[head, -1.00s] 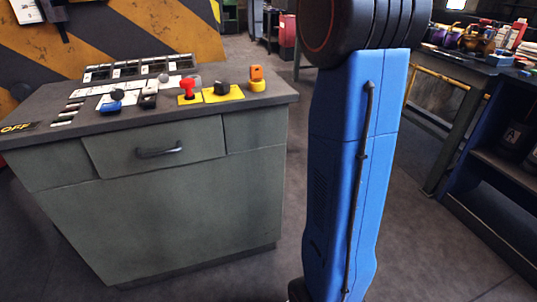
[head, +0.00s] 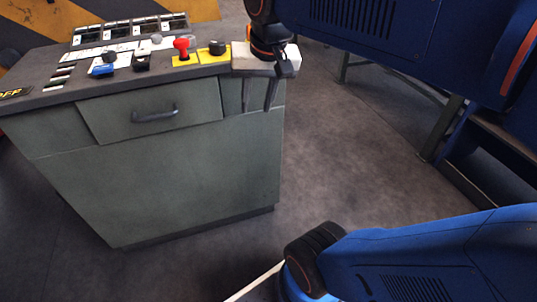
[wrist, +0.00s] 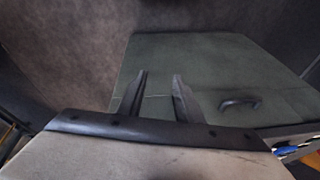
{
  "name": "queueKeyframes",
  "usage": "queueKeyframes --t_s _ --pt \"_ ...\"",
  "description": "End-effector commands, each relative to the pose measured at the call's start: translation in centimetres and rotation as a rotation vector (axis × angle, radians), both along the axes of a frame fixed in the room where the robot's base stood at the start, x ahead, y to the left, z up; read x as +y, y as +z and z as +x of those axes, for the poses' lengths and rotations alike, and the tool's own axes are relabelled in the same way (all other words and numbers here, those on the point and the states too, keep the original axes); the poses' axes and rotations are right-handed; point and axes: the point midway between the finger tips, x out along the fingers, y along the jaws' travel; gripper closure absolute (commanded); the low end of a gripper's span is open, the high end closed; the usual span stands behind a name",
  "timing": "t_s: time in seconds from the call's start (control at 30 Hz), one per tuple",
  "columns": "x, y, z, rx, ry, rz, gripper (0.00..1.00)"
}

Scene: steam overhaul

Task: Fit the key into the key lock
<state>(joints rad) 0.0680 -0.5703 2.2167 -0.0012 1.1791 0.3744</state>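My gripper (head: 256,110) hangs at the right front corner of the grey-green cabinet, fingers pointing down past the top's edge. In the wrist view its two fingers (wrist: 161,74) are apart with nothing between them; the green cabinet side shows behind. I cannot pick out a key or a key lock for certain. A small orange piece on a yellow base, seen earlier at the counter's right corner, is now hidden behind my gripper. A black knob (head: 217,47) on a yellow plate (head: 212,57) sits just left of my gripper.
A red mushroom-shaped knob (head: 181,46), a blue-based knob (head: 104,70) and a row of meters (head: 130,32) stand on the cabinet top (head: 50,82). The cabinet drawer (head: 150,108) has a dark handle (head: 155,113). Grey floor right of the cabinet is clear.

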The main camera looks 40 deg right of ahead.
Motion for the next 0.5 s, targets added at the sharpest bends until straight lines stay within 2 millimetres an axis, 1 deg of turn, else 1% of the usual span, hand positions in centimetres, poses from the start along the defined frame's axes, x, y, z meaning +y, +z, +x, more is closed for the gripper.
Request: queueKeyframes --t_s 0.03,0.1,0.2,0.33,0.4,0.5 --pt "0.5 -1.8 -1.6 -0.014 0.065 -0.018 0.68" --pt "1.0 -4.3 -3.2 -0.033 0.157 -0.046 0.68" --pt "1.5 -7.3 -5.2 -0.058 0.272 -0.084 0.68" --pt "1.9 -10.0 -6.8 -0.082 0.371 -0.119 0.68" --pt "2.0 -10.8 -7.3 -0.088 0.401 -0.13 0.68" --pt "2.1 -11.4 -7.6 -0.093 0.421 -0.138 0.68"
